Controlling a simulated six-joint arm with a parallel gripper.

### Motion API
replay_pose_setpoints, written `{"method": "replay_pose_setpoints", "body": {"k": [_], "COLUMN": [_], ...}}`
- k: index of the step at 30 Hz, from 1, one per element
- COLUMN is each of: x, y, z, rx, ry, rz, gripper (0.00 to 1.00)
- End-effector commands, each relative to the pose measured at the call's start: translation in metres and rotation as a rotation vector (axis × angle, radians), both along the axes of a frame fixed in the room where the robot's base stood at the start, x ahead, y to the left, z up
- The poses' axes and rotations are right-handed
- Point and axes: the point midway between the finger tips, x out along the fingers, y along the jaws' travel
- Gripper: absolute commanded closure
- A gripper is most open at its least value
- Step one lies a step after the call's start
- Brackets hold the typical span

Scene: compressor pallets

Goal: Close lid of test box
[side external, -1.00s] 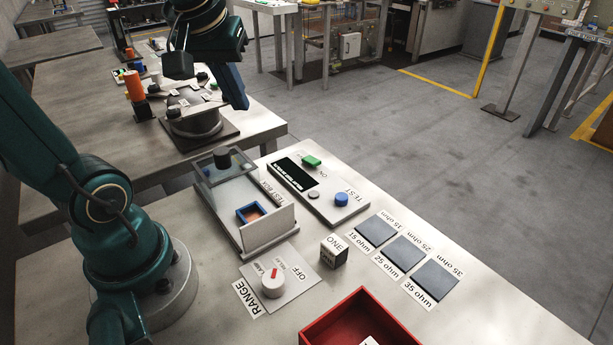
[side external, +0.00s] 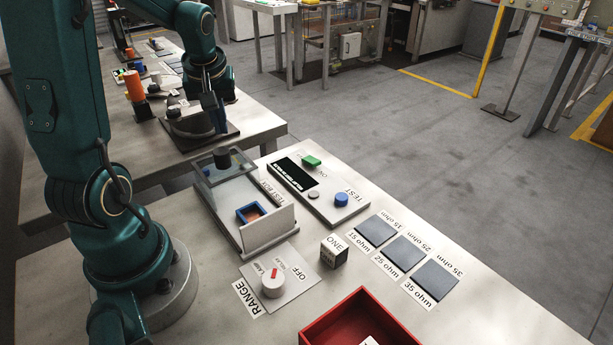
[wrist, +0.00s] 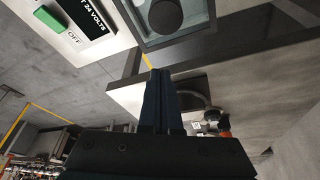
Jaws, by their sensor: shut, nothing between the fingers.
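The test box (side external: 232,226) stands on the near table, with a clear-topped lid (side external: 206,172) over its far part. A dark round knob (side external: 222,158) sits on the lid; the knob also shows at the top of the wrist view (wrist: 165,16). The near part of the box is uncovered and shows a blue-rimmed square holder (side external: 240,215) with orange inside, behind an upright pale end plate (side external: 272,230). My gripper (side external: 212,112) is beyond the far end of the box, apart from the knob. Its fingers are together and empty in the wrist view (wrist: 160,75).
A test panel (side external: 322,200) with green and blue buttons stands right beside the box. A range switch (side external: 274,284), a small block (side external: 333,252) and a red tray (side external: 318,330) are nearer. An orange-topped part (side external: 135,88) and a round fixture (side external: 188,124) stand on the far table.

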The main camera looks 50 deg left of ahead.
Motion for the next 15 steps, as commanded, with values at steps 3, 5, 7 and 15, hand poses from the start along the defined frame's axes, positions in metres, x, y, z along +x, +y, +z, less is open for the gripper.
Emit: {"method": "replay_pose_setpoints", "body": {"k": [3,5,7,15], "x": [0.000,-0.003,-0.007,-0.016], "y": [-0.001,-0.008,-0.014,-0.032], "z": [-0.011,-0.010,-0.010,-0.009], "rx": [-0.001,0.001,0.000,0.001], "ry": [0.001,-0.001,-0.002,-0.001], "rz": [-0.002,-0.004,-0.003,-0.001], "gripper": [1.00,1.00,1.00,1.00]}}
